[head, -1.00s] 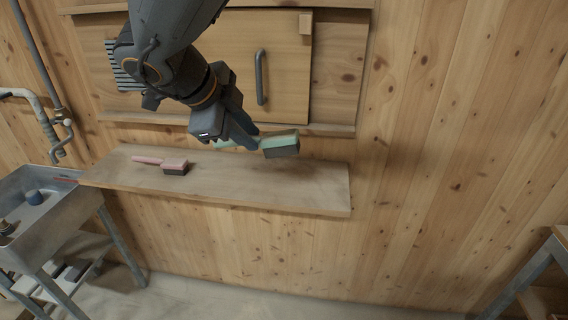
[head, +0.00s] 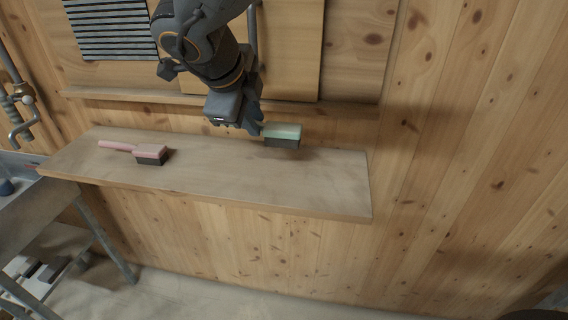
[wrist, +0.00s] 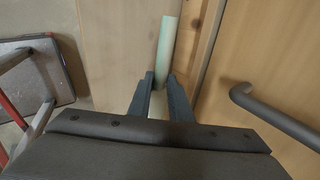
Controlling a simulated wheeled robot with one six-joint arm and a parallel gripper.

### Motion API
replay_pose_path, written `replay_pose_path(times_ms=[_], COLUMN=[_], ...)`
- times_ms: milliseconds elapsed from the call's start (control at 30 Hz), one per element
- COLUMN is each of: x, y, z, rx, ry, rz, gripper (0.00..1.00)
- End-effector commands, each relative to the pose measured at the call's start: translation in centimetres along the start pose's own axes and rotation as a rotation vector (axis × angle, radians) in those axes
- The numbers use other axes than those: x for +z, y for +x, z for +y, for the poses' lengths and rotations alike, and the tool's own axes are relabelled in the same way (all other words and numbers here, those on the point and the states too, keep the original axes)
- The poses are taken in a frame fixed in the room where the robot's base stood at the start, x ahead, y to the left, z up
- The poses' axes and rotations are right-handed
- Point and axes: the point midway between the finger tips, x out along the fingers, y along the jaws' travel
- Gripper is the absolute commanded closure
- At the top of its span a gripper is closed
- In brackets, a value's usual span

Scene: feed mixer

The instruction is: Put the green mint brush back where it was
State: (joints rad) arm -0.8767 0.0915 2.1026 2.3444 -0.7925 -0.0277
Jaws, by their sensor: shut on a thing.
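The green mint brush (head: 284,132) has a pale green block with dark bristles facing down. My gripper (head: 256,126) is shut on its handle, which is mostly hidden behind the fingers in the head view. The brush is above the right half of the wooden shelf (head: 310,190); I cannot tell whether the bristles touch it. In the wrist view, the pale green handle (wrist: 166,50) sticks out beyond the fingertips (wrist: 160,88).
A pink brush (head: 150,152) lies on the left part of the shelf. A cupboard door with a bar handle (wrist: 270,115) is on the wall behind. The shelf's right end is clear.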

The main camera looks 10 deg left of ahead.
Motion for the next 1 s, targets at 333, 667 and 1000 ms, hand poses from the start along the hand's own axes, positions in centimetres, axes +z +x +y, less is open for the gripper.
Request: replay_pose_path(times_ms=[333,667,1000], x=[0.0,0.1,0.1], y=[4.6,7.6,8.1], z=[3.1,5.2,5.7], rx=[0.002,0.002,0.003], ry=[0.002,0.001,0.003], rz=[0.002,0.003,0.001], gripper=[1.00,1.00,0.77])
